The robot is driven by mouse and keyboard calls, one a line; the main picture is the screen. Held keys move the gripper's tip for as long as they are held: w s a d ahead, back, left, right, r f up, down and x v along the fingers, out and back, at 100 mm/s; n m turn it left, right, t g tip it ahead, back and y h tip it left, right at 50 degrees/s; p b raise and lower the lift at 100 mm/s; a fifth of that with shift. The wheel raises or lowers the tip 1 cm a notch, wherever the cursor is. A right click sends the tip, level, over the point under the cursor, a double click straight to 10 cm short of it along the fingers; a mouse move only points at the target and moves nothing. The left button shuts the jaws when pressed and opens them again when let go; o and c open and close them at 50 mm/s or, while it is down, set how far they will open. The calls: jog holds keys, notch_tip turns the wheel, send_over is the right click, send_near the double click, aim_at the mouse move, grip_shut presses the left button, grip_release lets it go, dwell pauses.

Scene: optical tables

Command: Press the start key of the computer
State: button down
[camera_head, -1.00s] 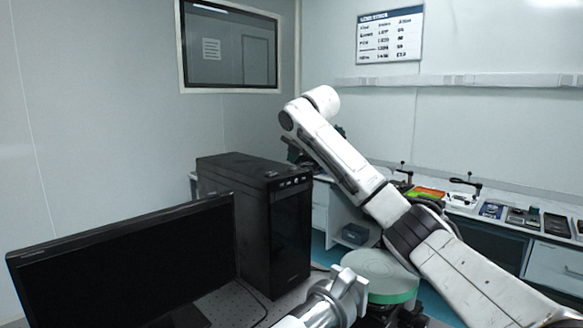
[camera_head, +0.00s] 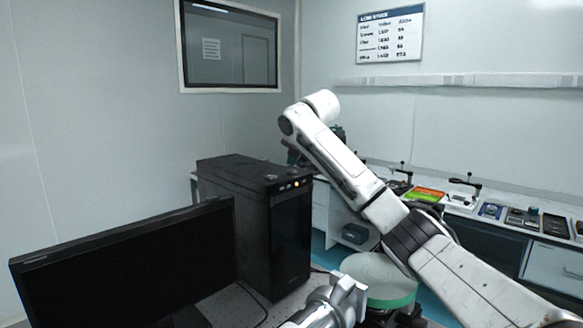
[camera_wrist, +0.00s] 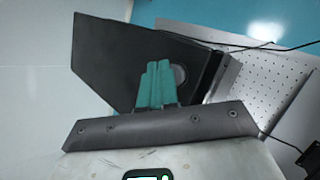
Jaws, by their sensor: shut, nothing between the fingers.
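The computer is a black tower (camera_head: 272,235) standing upright left of centre in the head view. Which one is the start key is too small to tell. In the wrist view the tower's dark top (camera_wrist: 115,60) lies beyond my gripper (camera_wrist: 158,66), with a round grey feature (camera_wrist: 179,75) just right of the teal fingers. The fingers are shut and empty. I cannot tell whether they touch the tower. In the head view, I cannot make out the fingertips.
A black monitor (camera_head: 125,265) stands in front of the tower to the left. A perforated table top (camera_wrist: 265,85) shows right of the tower in the wrist view, with a dark cable (camera_wrist: 285,46). A side bench (camera_head: 470,206) with small devices runs along the right wall.

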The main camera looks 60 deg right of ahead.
aim_at(294, 170)
notch_tip(294, 170, up, 6)
jog(key=p, duration=0.6)
